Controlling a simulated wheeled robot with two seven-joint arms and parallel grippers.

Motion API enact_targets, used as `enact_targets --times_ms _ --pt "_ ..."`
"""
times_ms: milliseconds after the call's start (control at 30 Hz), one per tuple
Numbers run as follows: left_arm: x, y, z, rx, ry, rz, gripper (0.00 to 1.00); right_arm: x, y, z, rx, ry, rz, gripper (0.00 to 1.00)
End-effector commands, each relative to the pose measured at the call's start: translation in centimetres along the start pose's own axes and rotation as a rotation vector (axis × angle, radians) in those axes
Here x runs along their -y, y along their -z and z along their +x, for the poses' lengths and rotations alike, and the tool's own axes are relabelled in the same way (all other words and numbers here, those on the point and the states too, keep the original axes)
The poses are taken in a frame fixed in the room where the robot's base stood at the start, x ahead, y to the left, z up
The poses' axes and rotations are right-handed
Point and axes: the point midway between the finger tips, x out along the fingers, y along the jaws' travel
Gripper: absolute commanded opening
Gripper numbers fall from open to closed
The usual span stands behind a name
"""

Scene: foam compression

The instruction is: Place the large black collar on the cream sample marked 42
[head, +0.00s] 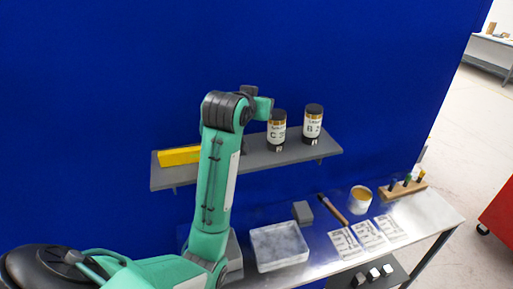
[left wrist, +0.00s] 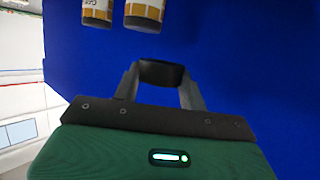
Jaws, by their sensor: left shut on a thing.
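My left gripper (left wrist: 162,88) is shut on a black, rounded piece (left wrist: 162,73), which looks like the large black collar; it spans the gap between the two grey fingertips in the left wrist view. In the head view my left arm reaches up in front of the shelf, and its wrist hides the gripper and the held piece. I cannot make out a cream sample marked 42 in either view. My right gripper is not in view.
Two dark-lidded jars, the left jar (head: 277,130) and the right jar (head: 312,123), stand on the grey wall shelf (head: 255,160). A yellow block (head: 179,156) lies at its left. Below, the metal bench (head: 325,262) holds a pale tray (head: 279,262), a cup (head: 360,199), cards and a wooden rack (head: 385,195).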

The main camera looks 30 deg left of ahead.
Motion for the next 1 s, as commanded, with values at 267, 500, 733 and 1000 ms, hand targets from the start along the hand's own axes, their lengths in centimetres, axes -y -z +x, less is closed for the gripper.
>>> enact_targets --times_ms 267,500,733,1000 --pt "0.0 -4.7 1.6 0.006 0.0 -0.001 0.2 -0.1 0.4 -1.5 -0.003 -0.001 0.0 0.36" --pt "0.0 -8.9 3.1 0.005 0.0 0.0 0.2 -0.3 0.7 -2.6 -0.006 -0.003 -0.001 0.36" --pt "0.0 -10.9 4.0 0.0 0.0 0.0 0.2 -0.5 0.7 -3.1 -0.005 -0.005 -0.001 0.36" --pt "0.0 -13.9 5.0 0.002 0.001 0.0 0.2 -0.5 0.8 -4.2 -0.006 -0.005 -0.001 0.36"
